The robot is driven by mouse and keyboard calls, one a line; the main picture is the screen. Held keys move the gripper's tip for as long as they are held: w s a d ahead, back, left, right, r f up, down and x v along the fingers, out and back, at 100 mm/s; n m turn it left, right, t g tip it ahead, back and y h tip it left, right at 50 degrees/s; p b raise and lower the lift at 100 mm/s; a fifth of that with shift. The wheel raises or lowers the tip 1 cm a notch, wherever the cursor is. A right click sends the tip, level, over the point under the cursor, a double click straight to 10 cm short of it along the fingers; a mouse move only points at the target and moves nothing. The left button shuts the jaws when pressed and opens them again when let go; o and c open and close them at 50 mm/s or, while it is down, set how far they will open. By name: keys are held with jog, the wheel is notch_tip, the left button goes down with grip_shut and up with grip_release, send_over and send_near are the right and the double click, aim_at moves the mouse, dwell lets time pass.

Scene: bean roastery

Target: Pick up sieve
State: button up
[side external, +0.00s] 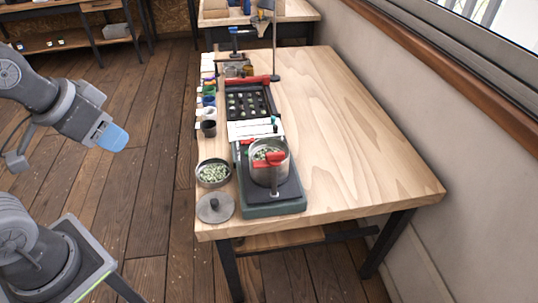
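A round, dark-rimmed shallow vessel (213,173) holding pale green beans sits near the table's left edge. It may be the sieve, but its mesh cannot be made out. A metal pot (270,174) with beans and a red part at its rim stands to its right. My gripper (113,138), with blue fingers, is in the air left of the table, apart from everything on it. The gap between its fingers cannot be made out.
The pot stands on a dark green base (275,208). A grey lid with a knob (215,208) lies in front of the vessel. A black tray (248,100) and small cups (208,129) are farther back. The right half of the wooden table (350,150) is clear.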

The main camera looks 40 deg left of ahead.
jog(key=shift+o, duration=0.3)
jog(key=w+r+g, duration=0.2)
jog(key=w+r, duration=0.1)
jog(key=w, duration=0.6)
jog(key=m+g, duration=0.2)
jog(key=g, duration=0.2)
send_over(257, 145)
notch_tip(257, 145, down, 12)
notch_tip(257, 145, down, 14)
jog(key=shift+r, duration=0.1)
